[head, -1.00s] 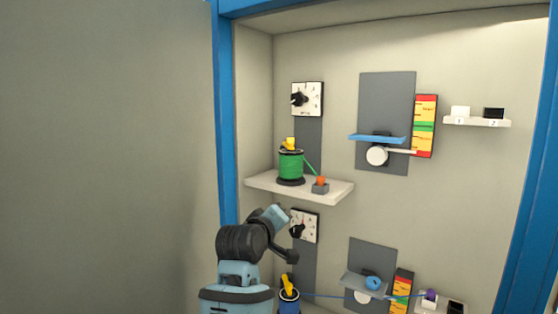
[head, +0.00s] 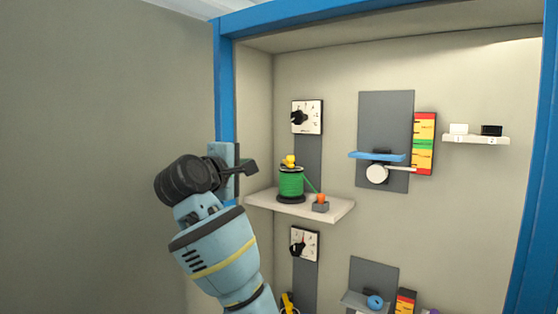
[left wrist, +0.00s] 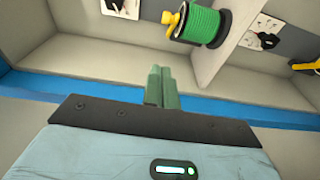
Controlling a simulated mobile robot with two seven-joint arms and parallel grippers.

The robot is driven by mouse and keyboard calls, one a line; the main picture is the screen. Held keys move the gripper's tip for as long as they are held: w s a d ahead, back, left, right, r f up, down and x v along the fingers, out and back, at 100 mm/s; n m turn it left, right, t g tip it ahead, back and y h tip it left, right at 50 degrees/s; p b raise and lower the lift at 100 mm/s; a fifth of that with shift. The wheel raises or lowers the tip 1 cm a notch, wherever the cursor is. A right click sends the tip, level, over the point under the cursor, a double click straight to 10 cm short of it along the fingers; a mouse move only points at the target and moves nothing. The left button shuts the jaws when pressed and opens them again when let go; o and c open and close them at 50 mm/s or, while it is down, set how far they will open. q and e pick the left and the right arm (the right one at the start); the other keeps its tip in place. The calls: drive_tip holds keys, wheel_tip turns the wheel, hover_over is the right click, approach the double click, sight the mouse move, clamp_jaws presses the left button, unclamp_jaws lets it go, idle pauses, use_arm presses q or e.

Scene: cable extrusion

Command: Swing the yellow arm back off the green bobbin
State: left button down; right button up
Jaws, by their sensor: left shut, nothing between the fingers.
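The green bobbin (head: 290,184) stands upright on a white shelf. The small yellow arm (head: 289,161) sits at its top; which way it is turned is too small to tell in the head view. In the left wrist view, the green bobbin (left wrist: 205,24) is at the top right of centre, with the yellow arm (left wrist: 172,20) at its end. My left gripper (head: 252,168) is left of the bobbin and apart from it. In the left wrist view, its fingers (left wrist: 160,88) are together with nothing between them. My right gripper is not in view.
The white shelf (head: 332,208) also holds a grey block (head: 320,207) with an orange top. A green strand runs to it. A blue cabinet frame post (head: 225,80) stands near my left gripper. Dials (head: 307,117) and a blue bar (head: 376,156) are on the back wall.

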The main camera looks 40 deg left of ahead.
use_arm(q)
approach(288, 159)
drive_tip(key=w+a, duration=0.2)
drive_tip(key=a, duration=0.3)
drive_tip(key=shift+w+d+r, duration=0.1)
drive_tip(key=shift+w+d, duration=0.2)
drive_tip(key=shift+w, duration=0.4)
drive_tip(key=shift+w+d+f, duration=0.1)
drive_tip(key=shift+w+d, duration=0.2)
drive_tip(key=shift+w, duration=0.4)
drive_tip(key=shift+w+d+r, duration=0.1)
drive_tip(key=shift+w+d, duration=0.2)
drive_tip(key=shift+w, duration=0.4)
drive_tip(key=shift+w, duration=0.1)
